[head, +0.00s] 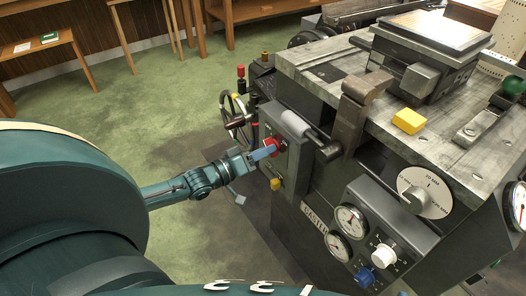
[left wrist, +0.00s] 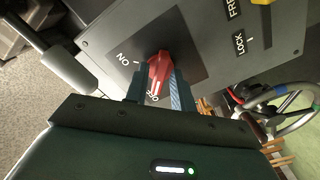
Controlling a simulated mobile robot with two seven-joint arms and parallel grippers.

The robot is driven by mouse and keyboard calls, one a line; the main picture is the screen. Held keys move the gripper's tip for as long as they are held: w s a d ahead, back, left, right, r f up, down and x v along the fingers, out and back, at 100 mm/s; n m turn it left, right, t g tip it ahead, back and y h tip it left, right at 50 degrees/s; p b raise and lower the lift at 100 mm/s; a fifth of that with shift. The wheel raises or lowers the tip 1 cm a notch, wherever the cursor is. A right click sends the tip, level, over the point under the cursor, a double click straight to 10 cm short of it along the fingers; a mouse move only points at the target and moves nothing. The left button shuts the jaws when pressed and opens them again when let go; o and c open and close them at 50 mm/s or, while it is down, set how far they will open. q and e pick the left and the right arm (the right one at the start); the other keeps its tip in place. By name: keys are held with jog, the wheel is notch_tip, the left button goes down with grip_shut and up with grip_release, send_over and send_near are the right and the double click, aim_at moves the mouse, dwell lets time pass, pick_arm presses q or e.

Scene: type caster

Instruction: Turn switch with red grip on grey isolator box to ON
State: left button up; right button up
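The grey isolator box (head: 290,163) is on the near left side of the machine; its dark face fills the top of the left wrist view (left wrist: 205,30). Its red grip (left wrist: 159,70) also shows in the head view (head: 269,146). The grip's white mark points to the partly hidden OFF label (left wrist: 152,98); the ON label (left wrist: 123,59) is to its left. My left gripper (left wrist: 158,82) has one finger on each side of the grip and appears closed on it; in the head view (head: 262,153) the fingers reach the box face. My right gripper is out of view.
A grey cylinder on a rod (head: 295,124) sticks out just above the box. A handwheel (head: 236,110) stands behind the box. A yellow knob (head: 275,184) is below the grip. Gauges (head: 349,221) and a blue knob (head: 365,276) are nearer.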

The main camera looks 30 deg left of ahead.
pick_arm(q)
grip_shut()
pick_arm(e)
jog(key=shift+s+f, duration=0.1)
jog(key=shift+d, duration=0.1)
pick_arm(q)
jog(key=shift+a+m+p, duration=0.1)
jog(key=shift+m+p, duration=2.6)
jog(key=shift+m, duration=6.2)
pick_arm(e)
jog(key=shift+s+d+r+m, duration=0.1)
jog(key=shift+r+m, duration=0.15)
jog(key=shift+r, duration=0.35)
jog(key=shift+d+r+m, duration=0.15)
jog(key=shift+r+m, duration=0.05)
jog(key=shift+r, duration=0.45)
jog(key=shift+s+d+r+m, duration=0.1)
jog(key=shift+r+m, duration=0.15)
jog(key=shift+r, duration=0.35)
